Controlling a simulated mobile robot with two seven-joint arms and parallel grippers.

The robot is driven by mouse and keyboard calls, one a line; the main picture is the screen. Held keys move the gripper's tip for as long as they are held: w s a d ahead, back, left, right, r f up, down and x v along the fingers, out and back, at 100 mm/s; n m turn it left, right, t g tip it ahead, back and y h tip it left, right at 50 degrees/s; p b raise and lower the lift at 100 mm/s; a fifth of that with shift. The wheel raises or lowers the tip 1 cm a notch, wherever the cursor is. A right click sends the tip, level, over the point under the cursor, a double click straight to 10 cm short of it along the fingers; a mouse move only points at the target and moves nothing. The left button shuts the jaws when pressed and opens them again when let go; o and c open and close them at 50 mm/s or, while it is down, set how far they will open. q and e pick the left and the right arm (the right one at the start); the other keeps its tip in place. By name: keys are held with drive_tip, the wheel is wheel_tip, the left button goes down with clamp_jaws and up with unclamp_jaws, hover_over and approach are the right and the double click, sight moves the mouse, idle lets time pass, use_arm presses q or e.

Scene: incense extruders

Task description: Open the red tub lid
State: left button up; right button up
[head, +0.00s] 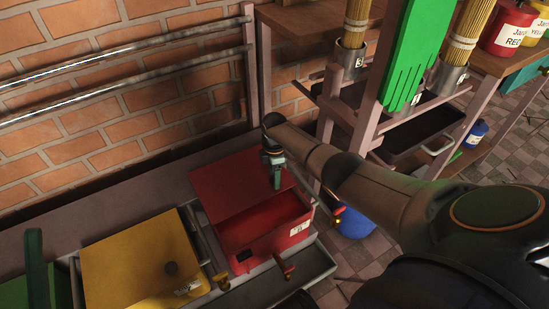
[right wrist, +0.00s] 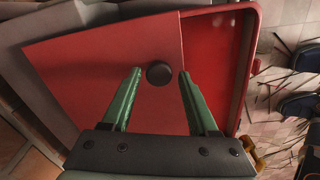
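The red tub (head: 268,245) stands in a rack by the brick wall. Its flat red lid (head: 228,185) covers the back part, and the front part is uncovered, showing the red inside. In the right wrist view the lid (right wrist: 95,75) carries a round black knob (right wrist: 160,73), with the open strip of the tub (right wrist: 220,65) to its right. My right gripper (head: 277,184) is over the lid. In the right wrist view its green fingers (right wrist: 160,76) are apart, one on each side of the knob, with gaps visible. I cannot make out my left gripper.
A yellow tub (head: 135,262) with a black-knobbed lid stands left of the red one. A dark green upright bar (head: 36,268) is at the far left. Shelves with incense bundles (head: 470,30) and a blue container (head: 355,224) are to the right.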

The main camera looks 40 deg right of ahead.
drive_tip(key=shift+o, duration=0.7)
drive_tip(key=shift+d+r, duration=0.1)
wheel_tip(320, 180, up, 7)
drive_tip(key=p, duration=0.5)
drive_tip(key=shift+r, duration=0.15)
